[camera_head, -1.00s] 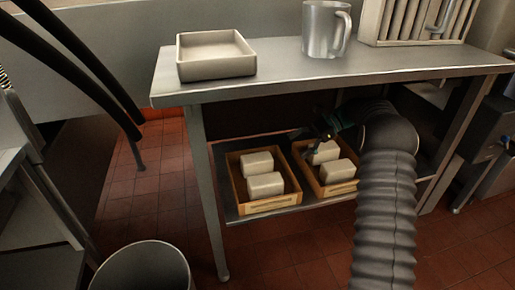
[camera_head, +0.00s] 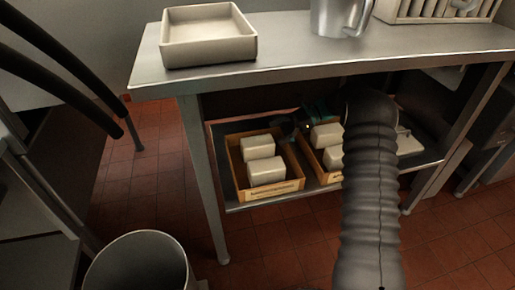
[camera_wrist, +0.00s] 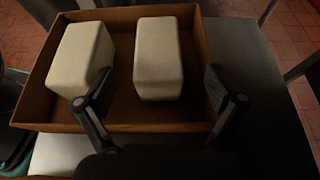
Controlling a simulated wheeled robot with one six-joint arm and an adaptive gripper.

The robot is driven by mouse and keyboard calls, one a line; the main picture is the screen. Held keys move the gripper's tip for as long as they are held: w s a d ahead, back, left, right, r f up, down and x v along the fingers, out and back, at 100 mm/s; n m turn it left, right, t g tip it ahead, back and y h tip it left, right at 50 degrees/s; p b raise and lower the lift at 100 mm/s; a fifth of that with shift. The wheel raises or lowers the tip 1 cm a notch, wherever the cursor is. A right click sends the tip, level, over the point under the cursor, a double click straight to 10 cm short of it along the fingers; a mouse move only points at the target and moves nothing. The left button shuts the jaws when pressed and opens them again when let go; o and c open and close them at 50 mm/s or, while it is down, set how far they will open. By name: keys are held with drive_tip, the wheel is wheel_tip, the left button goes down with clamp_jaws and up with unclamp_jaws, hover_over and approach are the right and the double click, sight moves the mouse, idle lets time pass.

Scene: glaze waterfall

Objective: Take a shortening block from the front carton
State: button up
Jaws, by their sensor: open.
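The left carton (camera_head: 272,194) holds two pale shortening blocks, one nearer (camera_head: 267,170) and one farther (camera_head: 257,147). The right carton (camera_head: 330,176) also holds pale blocks (camera_head: 325,136) and is partly hidden by my arm. My gripper (camera_head: 303,127) is small and dark near the back, around the gap between the cartons. In the wrist view my open gripper (camera_wrist: 148,88) is over a carton (camera_wrist: 125,122) with a left block (camera_wrist: 80,58) and a right block (camera_wrist: 158,58). The right block is between the fingers, ungripped. Which carton this is, I cannot firmly tell.
The steel tabletop (camera_head: 290,62) overhangs the shelf, with a pale tray (camera_head: 207,38), a metal jug (camera_head: 340,15) and a slatted rack (camera_head: 435,10) on it. A table leg (camera_head: 205,180) stands left of the cartons. A metal bin (camera_head: 140,262) is at the lower left.

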drive_tip(key=x, duration=0.5)
drive_tip(key=shift+s+f, duration=0.15)
drive_tip(key=shift+f, duration=0.05)
drive_tip(key=c, duration=1.7)
drive_tip(key=shift+o, duration=0.2)
